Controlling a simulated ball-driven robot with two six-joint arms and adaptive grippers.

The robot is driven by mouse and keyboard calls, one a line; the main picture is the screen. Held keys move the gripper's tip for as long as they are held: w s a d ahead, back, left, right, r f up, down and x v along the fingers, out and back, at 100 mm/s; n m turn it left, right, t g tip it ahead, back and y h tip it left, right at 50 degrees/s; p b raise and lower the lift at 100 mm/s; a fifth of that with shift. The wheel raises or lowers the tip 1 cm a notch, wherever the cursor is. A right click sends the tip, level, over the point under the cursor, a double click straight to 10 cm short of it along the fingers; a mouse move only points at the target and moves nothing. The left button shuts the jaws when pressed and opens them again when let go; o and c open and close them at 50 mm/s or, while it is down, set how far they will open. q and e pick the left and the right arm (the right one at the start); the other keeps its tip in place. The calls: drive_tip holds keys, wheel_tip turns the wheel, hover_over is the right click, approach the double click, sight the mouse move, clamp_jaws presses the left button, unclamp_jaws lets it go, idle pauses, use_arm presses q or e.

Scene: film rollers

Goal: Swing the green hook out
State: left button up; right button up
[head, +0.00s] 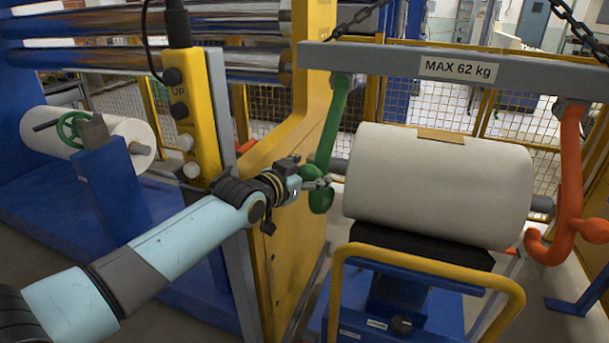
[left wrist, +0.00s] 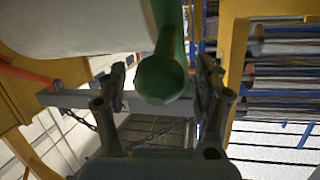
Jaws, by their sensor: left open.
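The green hook (head: 333,120) hangs from the left part of the grey lifting beam (head: 365,60), beside the left core end of the white film roll (head: 435,185). Its lower end has a rounded green knob. My left gripper (head: 320,184) is at this lower end, partly in front of it. In the left wrist view the green knob (left wrist: 162,78) shows between the two open fingers of my left gripper (left wrist: 162,103). I cannot tell whether a finger touches it. My right gripper is not in view.
The orange hook (head: 570,170) hangs at the beam's right end. The roll is above a black cradle (head: 420,243) on a blue cart with a yellow handle (head: 430,264). A yellow machine frame (head: 290,150) and a button pendant (head: 188,110) stand close to my left arm.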

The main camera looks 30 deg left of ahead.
use_arm(q)
drive_tip(key=v, duration=1.2)
idle(0.3)
